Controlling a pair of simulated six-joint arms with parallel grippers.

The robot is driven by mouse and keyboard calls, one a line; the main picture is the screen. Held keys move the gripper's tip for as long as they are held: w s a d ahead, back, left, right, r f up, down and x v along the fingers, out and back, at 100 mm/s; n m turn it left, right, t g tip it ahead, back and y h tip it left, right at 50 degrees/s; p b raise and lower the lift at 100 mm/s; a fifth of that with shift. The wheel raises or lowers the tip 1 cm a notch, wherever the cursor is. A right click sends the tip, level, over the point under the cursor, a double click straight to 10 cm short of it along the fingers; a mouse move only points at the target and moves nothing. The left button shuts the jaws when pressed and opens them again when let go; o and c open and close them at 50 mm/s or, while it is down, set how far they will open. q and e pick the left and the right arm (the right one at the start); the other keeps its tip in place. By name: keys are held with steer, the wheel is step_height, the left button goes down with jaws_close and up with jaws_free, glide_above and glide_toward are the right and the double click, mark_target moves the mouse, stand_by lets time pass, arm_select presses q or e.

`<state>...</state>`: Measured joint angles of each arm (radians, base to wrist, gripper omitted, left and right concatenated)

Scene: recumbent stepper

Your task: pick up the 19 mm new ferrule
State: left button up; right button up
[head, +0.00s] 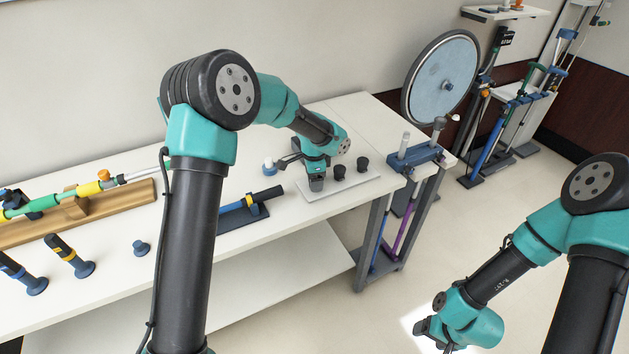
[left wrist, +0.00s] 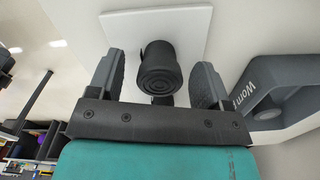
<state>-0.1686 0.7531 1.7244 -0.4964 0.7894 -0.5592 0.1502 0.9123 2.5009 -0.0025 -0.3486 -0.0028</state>
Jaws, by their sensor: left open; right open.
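In the head view, black ferrules (head: 340,172) stand on a white plate (head: 375,187) on the bench; another black ferrule (head: 363,163) is to the right. My left gripper (head: 312,175) is low over the plate's left end. In the left wrist view, a black ferrule (left wrist: 160,72) with a ringed end lies between the two spread fingers of this gripper (left wrist: 158,85), with gaps on both sides. I cannot read any size on the ferrules. My right gripper (head: 428,328) is open and empty, away from the bench over the floor.
A grey holder marked "Worn f" (left wrist: 285,92) is close right of the left gripper in the left wrist view. A dark-blue stand (head: 245,214) holds a black-ended handle left of the plate. A rack with canes (head: 415,157) stands at the bench's right end.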

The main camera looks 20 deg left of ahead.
arm_select(q)
steer(key=c, duration=1)
steer(key=shift+r, duration=0.5)
step_height(320, 180, up, 3)
steer(key=shift+f, duration=0.2)
steer(key=s+d, duration=0.1)
steer(key=s, duration=0.4)
steer(key=s+d+r, duration=0.1)
steer(key=s+d, duration=0.1)
steer(key=s, duration=0.3)
steer(key=s+d, duration=0.1)
steer(key=s, duration=0.4)
steer(key=shift+s+d+r, duration=0.2)
